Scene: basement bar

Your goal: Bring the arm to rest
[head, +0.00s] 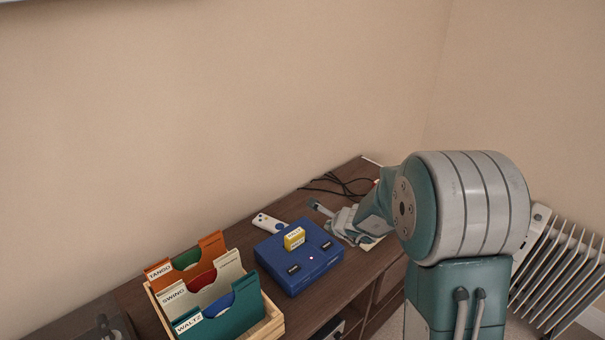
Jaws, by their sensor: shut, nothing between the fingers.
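My arm rises at the right of the head view and reaches left over the wooden cabinet top (239,231). My gripper (322,209) is small in the view, at the far end of the arm, just right of a blue console box. It is shut and holds nothing. Its tips point left, low over the cabinet. My own wrist and arm links hide part of it and the surface behind.
The blue console (318,278) has a yellow block (294,238) on top. A white remote (267,222) lies behind it. A wooden crate (268,327) holds labelled folders at front left. Dark cables (338,182) lie at the back. A radiator (560,265) stands right.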

